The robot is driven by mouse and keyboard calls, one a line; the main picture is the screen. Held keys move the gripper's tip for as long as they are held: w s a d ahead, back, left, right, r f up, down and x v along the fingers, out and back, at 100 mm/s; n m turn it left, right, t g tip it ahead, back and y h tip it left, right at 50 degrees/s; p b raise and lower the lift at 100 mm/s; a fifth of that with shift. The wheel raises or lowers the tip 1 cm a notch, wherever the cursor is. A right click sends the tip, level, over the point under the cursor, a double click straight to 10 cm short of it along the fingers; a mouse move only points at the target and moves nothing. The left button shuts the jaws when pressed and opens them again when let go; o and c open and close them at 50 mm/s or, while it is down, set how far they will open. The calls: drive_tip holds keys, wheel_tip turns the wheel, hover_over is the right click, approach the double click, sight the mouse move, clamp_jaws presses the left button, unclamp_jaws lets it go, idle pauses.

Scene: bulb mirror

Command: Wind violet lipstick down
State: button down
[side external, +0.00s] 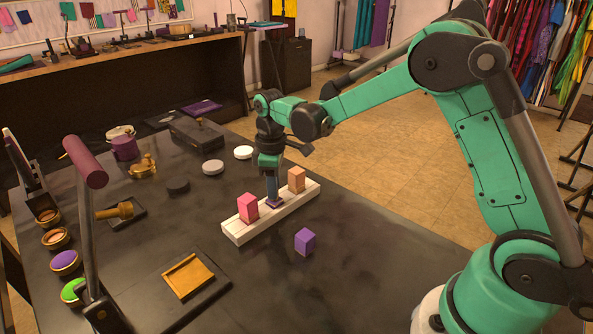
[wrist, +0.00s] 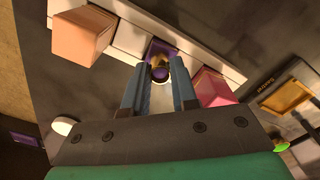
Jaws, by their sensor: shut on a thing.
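The violet lipstick (wrist: 160,52) stands in the middle slot of a white rack (side external: 236,233), between a pink block (side external: 248,206) and an orange block (side external: 296,179). Its square violet base shows at the rack in the side view (side external: 275,203). My gripper (side external: 272,193) points straight down over it, its blue fingers shut on the lipstick. In the wrist view, a small gold and dark round part (wrist: 160,71) shows between the fingertips; how far the lipstick stands out is hidden. A loose violet block (side external: 305,241), like a cap, lies on the table in front of the rack.
A gold tray (side external: 188,276) lies front left. A lever with a mauve handle (side external: 85,161) rises at the left, near several round coloured pots. Pale and dark discs (side external: 213,167) and a dark case lie behind the rack. The table right of the violet block is clear.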

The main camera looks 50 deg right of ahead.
drive_tip(key=c, duration=0.8)
unclamp_jaws()
drive_tip(key=shift+r, duration=4.5)
drive_tip(key=s+m+t, duration=0.2)
drive_tip(key=s, duration=0.2)
drive_tip(key=s+a+m+t, duration=0.1)
drive_tip(key=s+m+t, duration=0.1)
drive_tip(key=s, duration=0.3)
drive_tip(key=s+a+m+t, duration=0.1)
drive_tip(key=s+m+t, duration=0.2)
drive_tip(key=s, duration=0.1)
drive_tip(key=shift+s+r, duration=0.1)
drive_tip(key=shift+s, duration=0.15)
